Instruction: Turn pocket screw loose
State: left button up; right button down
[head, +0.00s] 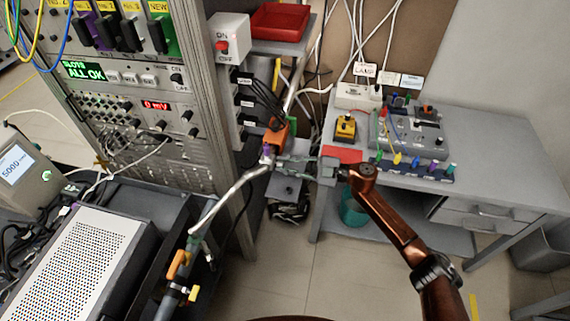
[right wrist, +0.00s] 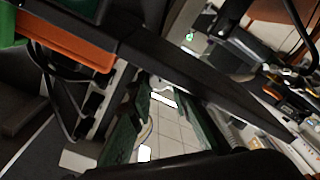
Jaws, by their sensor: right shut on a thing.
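My right gripper (head: 281,163) reaches in from the right, its fingers pointing left at the upper end of a silver pipe (head: 232,190). It is shut on a small part there, which I take to be the pocket screw; the part is mostly hidden by the fingers. An orange block (head: 277,137) sits just above the fingertips. In the right wrist view, the two green-padded fingers of my right gripper (right wrist: 160,115) show with floor behind them, and an orange part (right wrist: 65,45) is at upper left. My left gripper is not in view.
A tall instrument rack (head: 130,140) with cables stands left of the gripper. A grey bench (head: 480,190) with a control box (head: 410,130) and a yellow device (head: 345,128) is at right. The floor (head: 310,270) below is open.

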jog(key=c, duration=1.8)
grip_release()
jog(key=shift+c, duration=0.2)
jog(key=shift+o, duration=0.2)
jog(key=shift+f, duration=0.1)
jog(key=shift+s, duration=0.1)
